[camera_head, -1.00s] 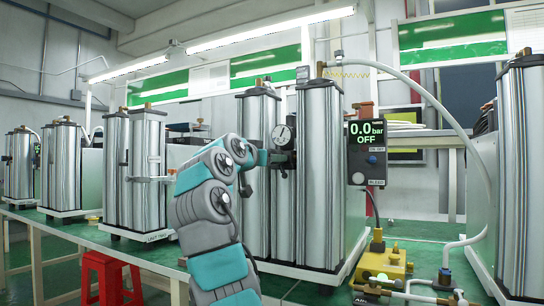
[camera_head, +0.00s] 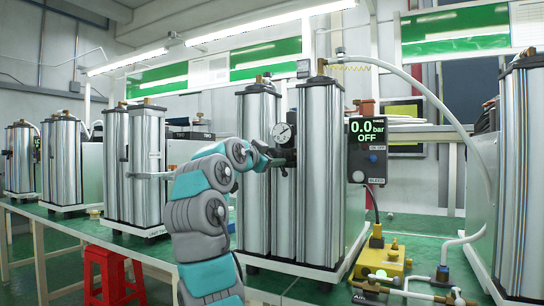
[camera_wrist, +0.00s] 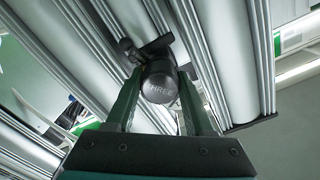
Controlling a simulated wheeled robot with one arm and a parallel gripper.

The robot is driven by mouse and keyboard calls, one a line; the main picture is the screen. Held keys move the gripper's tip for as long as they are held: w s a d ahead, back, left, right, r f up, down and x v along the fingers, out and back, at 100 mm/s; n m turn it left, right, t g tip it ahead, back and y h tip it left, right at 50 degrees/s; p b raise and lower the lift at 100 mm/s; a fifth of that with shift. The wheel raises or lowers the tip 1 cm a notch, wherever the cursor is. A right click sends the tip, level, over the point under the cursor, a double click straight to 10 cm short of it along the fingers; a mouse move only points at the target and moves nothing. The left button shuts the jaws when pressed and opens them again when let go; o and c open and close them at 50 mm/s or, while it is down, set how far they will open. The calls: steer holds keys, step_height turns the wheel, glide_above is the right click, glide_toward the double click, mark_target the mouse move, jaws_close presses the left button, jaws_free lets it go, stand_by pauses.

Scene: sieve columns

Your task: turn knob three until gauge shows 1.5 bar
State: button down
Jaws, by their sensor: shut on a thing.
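Knob three (camera_wrist: 160,86) is a dark round knob marked THREE, seen end-on in the wrist view between my fingers. My gripper (camera_wrist: 161,74) is shut on it, one green finger on each side. In the head view my gripper (camera_head: 271,160) reaches the front of the twin silver columns, just below the gauge; the knob is mostly hidden there. The round gauge (camera_head: 282,133) has a white face and dark rim. Its needle is too small to read. A black box with a digital display (camera_head: 367,131) to the right reads 0.0 bar and OFF.
Twin silver columns (camera_head: 320,190) stand close behind the gripper. More columns (camera_head: 135,165) stand on the green bench at left. A yellow pump-like unit (camera_head: 384,262) and hoses lie at lower right. A red stool (camera_head: 112,275) is below the bench.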

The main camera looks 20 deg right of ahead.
steer(key=shift+c, duration=1.4)
jaws_free()
steer(key=b+v, duration=0.2)
steer(key=v, duration=0.5)
steer(key=shift+s+a, duration=0.2)
steer(key=shift+a, duration=0.15)
